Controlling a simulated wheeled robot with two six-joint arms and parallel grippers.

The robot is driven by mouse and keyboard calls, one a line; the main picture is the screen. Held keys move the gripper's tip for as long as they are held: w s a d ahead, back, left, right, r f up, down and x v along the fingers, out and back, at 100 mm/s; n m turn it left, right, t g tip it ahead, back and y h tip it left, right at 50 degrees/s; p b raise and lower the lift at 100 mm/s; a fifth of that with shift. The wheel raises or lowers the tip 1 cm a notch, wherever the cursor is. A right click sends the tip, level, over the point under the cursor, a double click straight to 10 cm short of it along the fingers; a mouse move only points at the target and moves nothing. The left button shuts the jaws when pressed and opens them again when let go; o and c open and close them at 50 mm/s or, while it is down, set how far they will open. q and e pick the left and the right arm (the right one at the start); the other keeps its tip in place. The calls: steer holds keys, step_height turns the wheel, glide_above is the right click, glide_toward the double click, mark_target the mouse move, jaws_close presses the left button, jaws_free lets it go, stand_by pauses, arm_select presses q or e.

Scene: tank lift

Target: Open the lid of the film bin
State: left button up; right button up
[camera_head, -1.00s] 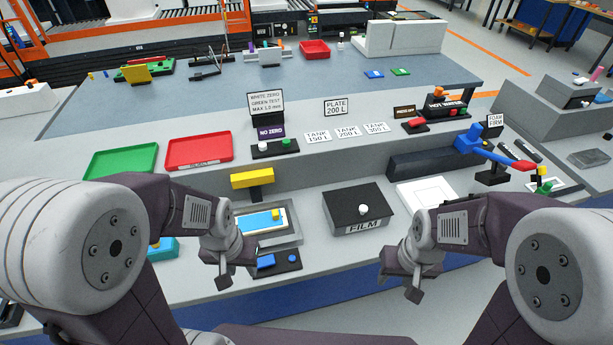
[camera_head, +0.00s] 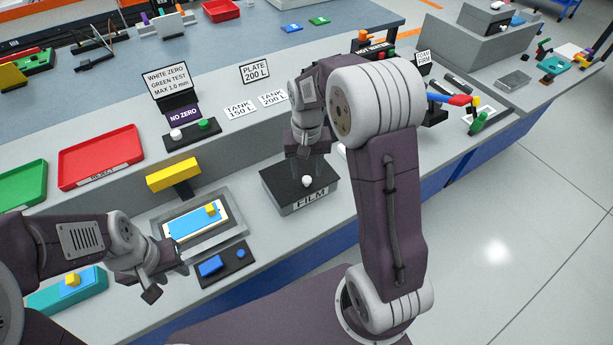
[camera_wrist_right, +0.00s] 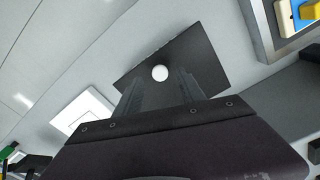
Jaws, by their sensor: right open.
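My right gripper (camera_head: 306,174) points down over the lid, close behind the knob in the head view. In the right wrist view the knob (camera_wrist_right: 160,73) shows between the ends of the two dark, spread fingers (camera_wrist_right: 160,82). Whether they touch the lid I cannot tell. My left gripper (camera_head: 165,281) hangs open and empty at the lower left, away from the bin.
Red (camera_head: 101,156) and green (camera_head: 22,183) trays lie farther left. My right arm covers the bench to the bin's right.

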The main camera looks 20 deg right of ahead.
mark_target(307, 178)
steer(key=shift+s+f, duration=0.1)
steer(key=shift+f, duration=1.4)
steer(key=shift+r, duration=0.1)
jaws_close()
